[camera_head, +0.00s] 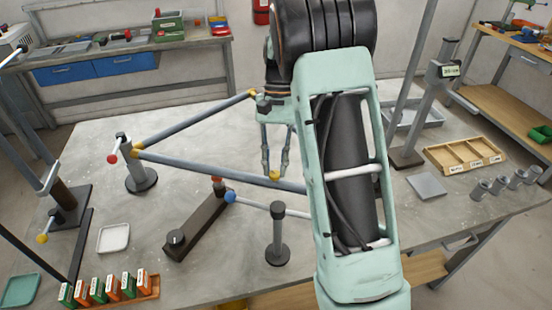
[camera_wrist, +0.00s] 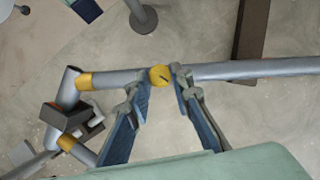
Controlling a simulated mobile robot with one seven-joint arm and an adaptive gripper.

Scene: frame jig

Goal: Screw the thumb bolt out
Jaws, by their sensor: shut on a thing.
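The thumb bolt (camera_wrist: 160,76) is a small round yellow knob with a dark slot, set on a grey tube (camera_wrist: 240,69) of the frame. In the head view the thumb bolt (camera_head: 275,176) sits near the middle of the lower long tube (camera_head: 210,171). My gripper (camera_wrist: 161,73) has one fingertip on each side of the knob and is shut on it. In the head view my gripper (camera_head: 275,172) reaches down to the bolt from above, left of my green arm. The bolt's shank is hidden in the tube.
Grey stands, one with a round base (camera_head: 141,180) and another post (camera_head: 278,240), stand by the frame. A dark bar fixture (camera_head: 198,224), a white tray (camera_head: 113,238) and a wooden divided tray (camera_head: 465,153) lie on the table. Bare tabletop shows around the frame.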

